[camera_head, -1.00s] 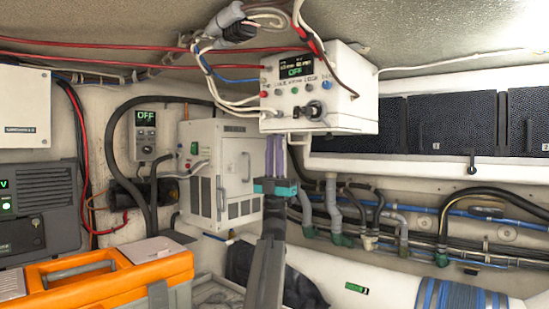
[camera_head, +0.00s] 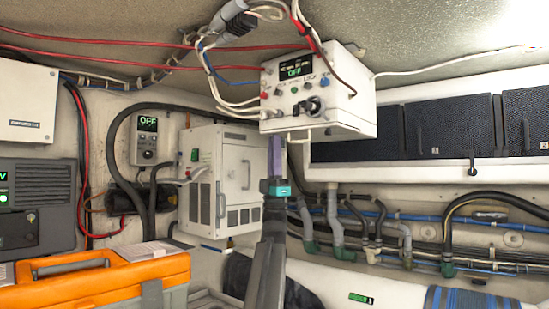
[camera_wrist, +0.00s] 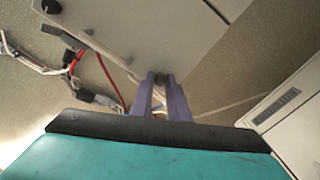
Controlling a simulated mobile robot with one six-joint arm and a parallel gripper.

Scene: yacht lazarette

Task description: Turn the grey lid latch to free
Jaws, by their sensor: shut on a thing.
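A white control box (camera_head: 300,120) hangs at top centre, with a screen reading OFF, coloured buttons and a dark knob (camera_head: 313,105) on its front. My gripper (camera_head: 277,142) points up from below, its purple fingertips at the box's lower front edge. In the wrist view my gripper (camera_wrist: 161,78) is shut on a small grey piece there, which I take as the grey lid latch; the fingers hide most of it, so its angle cannot be told. A pale handle-like bracket (camera_head: 303,138) hangs under the box, just right of the fingers.
White and red cables (camera_head: 225,50) run close to the box's upper left. A white cabinet (camera_head: 220,180) stands behind my gripper, left. An orange toolbox (camera_head: 110,278) sits lower left. Pipes and hoses (camera_head: 400,235) line the wall at right, below dark mesh panels (camera_head: 440,128).

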